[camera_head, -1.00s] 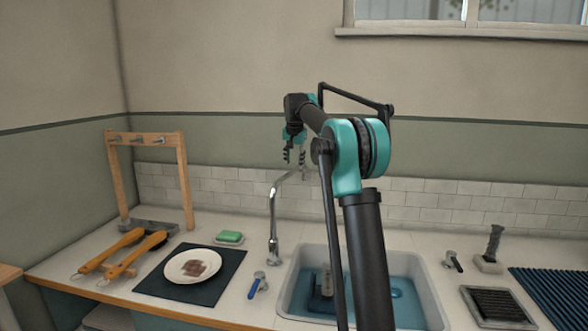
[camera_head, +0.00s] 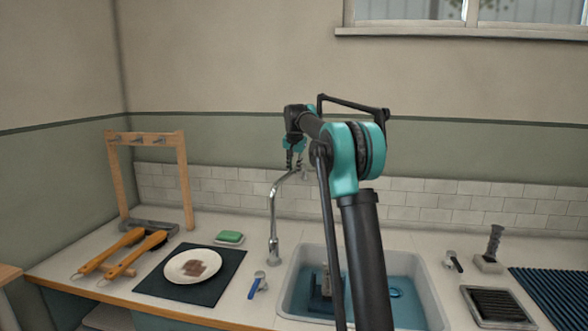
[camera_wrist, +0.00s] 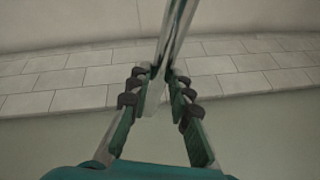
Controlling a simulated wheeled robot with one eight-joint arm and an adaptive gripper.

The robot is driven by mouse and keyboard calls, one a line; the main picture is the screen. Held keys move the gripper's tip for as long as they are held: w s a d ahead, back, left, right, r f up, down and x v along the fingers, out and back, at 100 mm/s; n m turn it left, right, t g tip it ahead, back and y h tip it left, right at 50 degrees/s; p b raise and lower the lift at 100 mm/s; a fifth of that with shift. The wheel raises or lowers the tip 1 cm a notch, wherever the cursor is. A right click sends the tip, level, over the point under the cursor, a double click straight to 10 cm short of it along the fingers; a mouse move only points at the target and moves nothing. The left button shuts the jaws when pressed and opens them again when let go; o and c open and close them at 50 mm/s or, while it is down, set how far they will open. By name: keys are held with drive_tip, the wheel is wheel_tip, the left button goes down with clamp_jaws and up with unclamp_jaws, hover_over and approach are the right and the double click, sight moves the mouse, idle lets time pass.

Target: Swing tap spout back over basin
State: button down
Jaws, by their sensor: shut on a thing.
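The chrome tap (camera_head: 273,215) stands upright on the counter just left of the sink basin (camera_head: 430,280). Its spout bends right at the top and reaches towards my gripper, near the tiled wall in the picture. My gripper (camera_head: 295,163) points down from the arm and is shut on the spout near its outer end. In the wrist view the shiny spout (camera_wrist: 178,32) runs between the two dark ridged fingers of my gripper (camera_wrist: 158,80). The spout tip is partly hidden by the fingers. My arm covers part of the basin.
Blue-handled valve (camera_head: 257,283), green soap (camera_head: 229,237) and a plate (camera_head: 193,266) on a dark mat lie left of the basin. Orange brushes (camera_head: 128,260) lie near a wooden rack (camera_head: 186,185). A dark block (camera_head: 322,290) sits in the basin water. Tiles (camera_head: 440,205) line the wall behind.

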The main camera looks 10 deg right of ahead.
drive_tip(key=shift+d, duration=0.1)
idle(0.3)
drive_tip(key=s+d+m+g+h, duration=0.1)
drive_tip(key=s+d+m+h, duration=0.2)
drive_tip(key=s+d+m, duration=0.6)
drive_tip(key=s+a+m+g+h, duration=0.1)
drive_tip(key=s+m+g, duration=0.2)
drive_tip(key=s, duration=1)
drive_tip(key=shift+s+m+h, duration=0.3)
drive_tip(key=shift+m, duration=1.6)
drive_tip(key=shift+s+a, duration=0.1)
drive_tip(key=shift+a, duration=0.05)
drive_tip(key=c, duration=1.4)
unclamp_jaws()
drive_tip(key=shift+r, duration=0.1)
